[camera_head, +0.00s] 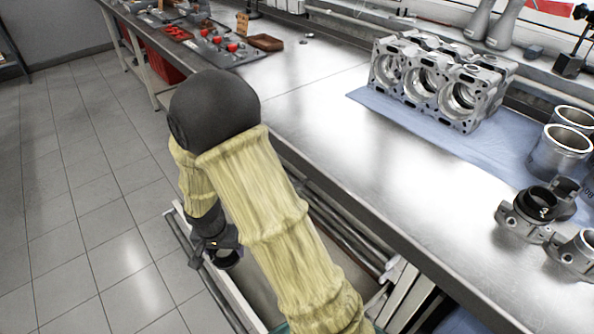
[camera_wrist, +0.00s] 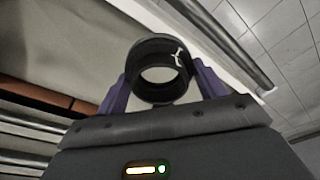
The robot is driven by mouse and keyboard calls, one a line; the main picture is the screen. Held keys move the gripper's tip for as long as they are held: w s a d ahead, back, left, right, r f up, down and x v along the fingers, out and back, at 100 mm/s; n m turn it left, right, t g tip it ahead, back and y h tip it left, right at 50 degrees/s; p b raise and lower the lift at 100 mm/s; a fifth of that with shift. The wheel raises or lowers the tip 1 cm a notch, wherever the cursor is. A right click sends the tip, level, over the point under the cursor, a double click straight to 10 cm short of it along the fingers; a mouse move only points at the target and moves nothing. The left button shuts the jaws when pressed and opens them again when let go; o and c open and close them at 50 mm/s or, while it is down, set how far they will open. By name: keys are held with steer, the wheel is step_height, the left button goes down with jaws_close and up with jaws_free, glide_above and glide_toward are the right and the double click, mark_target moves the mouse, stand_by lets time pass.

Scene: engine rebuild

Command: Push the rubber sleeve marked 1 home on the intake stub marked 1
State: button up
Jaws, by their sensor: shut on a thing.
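My gripper (camera_wrist: 161,84) is shut on a black rubber sleeve (camera_wrist: 178,55), a short open ring with a white mark that looks like a 1. Its purple fingers press the ring from both sides. In the head view my gripper (camera_head: 222,250) and the dark sleeve (camera_head: 229,260) hang below bench height, over an open drawer. Metal stubs with flanges stand at the right of the bench. One stub (camera_head: 518,222) has a black ring-like piece at its top; another stub (camera_head: 567,256) is cut off by the picture's edge. I cannot read marks on them.
The open drawer (camera_head: 268,316) sticks out from the steel bench (camera_head: 330,130). An engine block (camera_head: 440,82) stands on a blue mat (camera_head: 400,110), with metal cylinders (camera_head: 558,150) to its right. Trays with red parts (camera_head: 232,47) lie at the far end. The bench middle is clear.

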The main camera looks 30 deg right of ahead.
steer(key=w+d+f+n, duration=0.3)
steer(key=w+d+n, duration=0.2)
steer(key=d, duration=0.4)
steer(key=shift+w+n+y, duration=0.25)
steer(key=shift+n+y, duration=0.15)
steer(key=shift+n, duration=0.2)
steer(key=shift+f, duration=0.15)
